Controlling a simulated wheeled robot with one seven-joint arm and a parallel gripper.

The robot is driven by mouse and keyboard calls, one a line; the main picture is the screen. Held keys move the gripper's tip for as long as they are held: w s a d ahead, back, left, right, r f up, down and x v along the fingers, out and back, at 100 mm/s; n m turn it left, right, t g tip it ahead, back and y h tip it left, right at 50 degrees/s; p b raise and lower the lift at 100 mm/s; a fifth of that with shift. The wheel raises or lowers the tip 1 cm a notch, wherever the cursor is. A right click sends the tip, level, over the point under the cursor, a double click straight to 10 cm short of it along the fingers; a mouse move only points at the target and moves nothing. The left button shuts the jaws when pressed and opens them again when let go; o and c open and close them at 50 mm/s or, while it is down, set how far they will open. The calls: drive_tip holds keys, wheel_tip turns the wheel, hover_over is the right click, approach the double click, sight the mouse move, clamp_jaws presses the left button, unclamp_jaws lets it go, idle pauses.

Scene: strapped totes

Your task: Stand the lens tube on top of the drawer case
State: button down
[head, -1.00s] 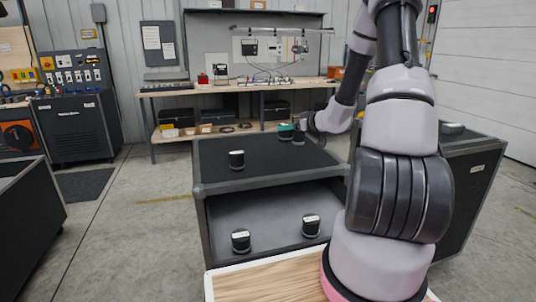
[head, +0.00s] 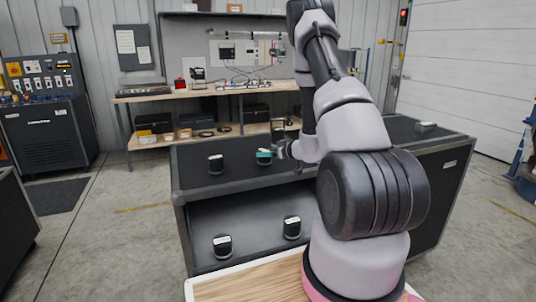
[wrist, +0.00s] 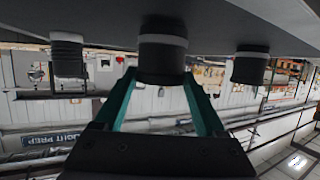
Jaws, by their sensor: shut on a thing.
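My gripper (head: 265,154), with teal fingers, is over the black top of the drawer case (head: 330,160) in the head view. It is shut on a dark lens tube (head: 264,161). In the wrist view, which looks upside down, the teal fingers (wrist: 160,75) flank the held tube (wrist: 162,58), which has a pale band. The tube looks upright, its base at or very near the case top (wrist: 215,22); I cannot tell whether it touches.
Another dark banded piece (head: 216,164) stands left of the held tube on the top. Two similar pieces (head: 222,246) (head: 292,227) stand in the open compartment below. A flatter item (head: 425,127) lies at the top's right end. A workbench (head: 200,94) stands behind.

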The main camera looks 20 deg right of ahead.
drive_tip(key=shift+f, duration=0.15)
drive_tip(key=shift+f, duration=0.15)
unclamp_jaws()
